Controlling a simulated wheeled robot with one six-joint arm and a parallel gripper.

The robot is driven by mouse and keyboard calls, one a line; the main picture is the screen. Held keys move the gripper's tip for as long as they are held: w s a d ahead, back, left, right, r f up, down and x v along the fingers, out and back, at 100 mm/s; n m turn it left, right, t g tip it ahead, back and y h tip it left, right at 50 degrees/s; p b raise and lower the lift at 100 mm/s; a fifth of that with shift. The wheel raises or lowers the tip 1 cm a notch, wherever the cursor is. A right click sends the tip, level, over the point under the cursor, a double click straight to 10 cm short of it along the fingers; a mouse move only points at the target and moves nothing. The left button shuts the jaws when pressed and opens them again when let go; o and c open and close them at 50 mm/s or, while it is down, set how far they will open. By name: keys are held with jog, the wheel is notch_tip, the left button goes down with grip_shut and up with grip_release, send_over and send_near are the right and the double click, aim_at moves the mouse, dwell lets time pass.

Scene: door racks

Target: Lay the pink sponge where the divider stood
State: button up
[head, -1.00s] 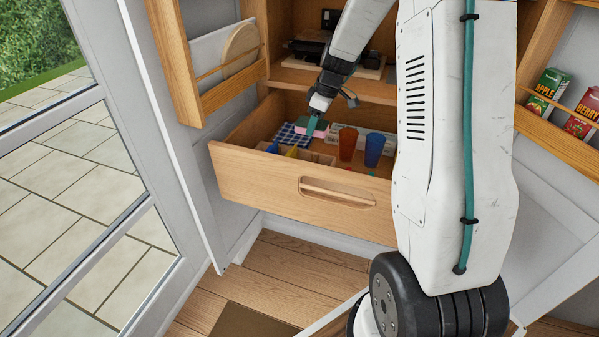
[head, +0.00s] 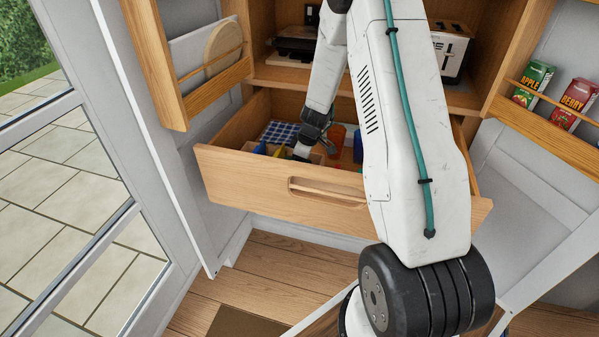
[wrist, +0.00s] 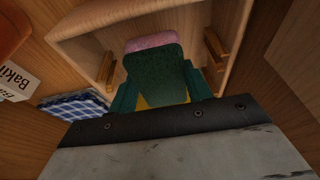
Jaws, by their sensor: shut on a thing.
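The pink sponge (wrist: 152,41), with a dark green face, is held between the teal fingers of my gripper (wrist: 160,90) in the wrist view. It is hidden behind my arm in the head view. My gripper (head: 298,155) is down in the open drawer (head: 250,172), over a light wooden box (wrist: 75,47). Two pairs of short wooden rails (wrist: 105,70) stand on facing walls of the box, with no divider visible between them. The sponge lies between the two sides in the wrist view; whether it touches the box floor is unclear.
A blue checked cloth (head: 280,131) lies beside the box. Something yellow (wrist: 150,101) shows under the sponge. An orange cup (head: 337,134) and a blue cup (head: 358,147) stand to the right in the drawer. A toaster (head: 452,52) stands on the shelf above.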

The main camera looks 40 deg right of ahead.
jog(key=shift+f, duration=1.95)
jog(key=shift+f, duration=0.1)
jog(key=o, duration=1)
